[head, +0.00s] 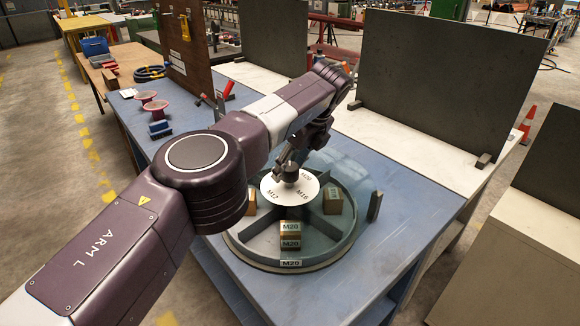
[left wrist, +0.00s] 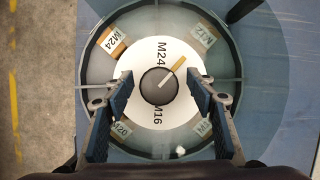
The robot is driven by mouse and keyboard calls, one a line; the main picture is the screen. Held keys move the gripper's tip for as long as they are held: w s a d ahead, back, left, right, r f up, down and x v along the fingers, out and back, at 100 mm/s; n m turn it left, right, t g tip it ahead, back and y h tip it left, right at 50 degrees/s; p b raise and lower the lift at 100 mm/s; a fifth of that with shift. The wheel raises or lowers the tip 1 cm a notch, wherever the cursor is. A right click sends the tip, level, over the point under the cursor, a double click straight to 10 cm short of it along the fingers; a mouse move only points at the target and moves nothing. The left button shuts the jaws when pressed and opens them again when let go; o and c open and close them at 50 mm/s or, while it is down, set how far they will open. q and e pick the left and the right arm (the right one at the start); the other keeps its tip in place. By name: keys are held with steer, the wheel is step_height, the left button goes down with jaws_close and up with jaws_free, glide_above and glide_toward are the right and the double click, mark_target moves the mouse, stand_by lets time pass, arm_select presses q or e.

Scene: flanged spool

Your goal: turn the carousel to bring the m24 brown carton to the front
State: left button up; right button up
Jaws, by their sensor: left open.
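The carousel (head: 240,246) is a round, divided tray with a white hub disc (head: 305,188) and a dark centre knob (head: 291,174). In the left wrist view, a brown carton labelled M24 (left wrist: 112,42) sits in the upper-left compartment; I cannot make it out in the head view. In the head view, M20 cartons (head: 290,236) stand in the front compartment, above an M20 rim label. My left gripper (left wrist: 160,90) is open, its fingers on either side of the knob with gaps, above the disc. My right gripper is not in view.
Other cartons stand at the right (head: 333,201) and left (head: 250,203) of the carousel. A dark upright piece (head: 375,206) stands at its right edge. Red spools (head: 156,106) lie farther back on the blue table (head: 390,240). Dark panels (head: 447,75) stand behind.

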arm_select(q)
steer(key=v, duration=0.7)
steer(key=shift+r, duration=0.2)
steer(key=shift+d, duration=0.1)
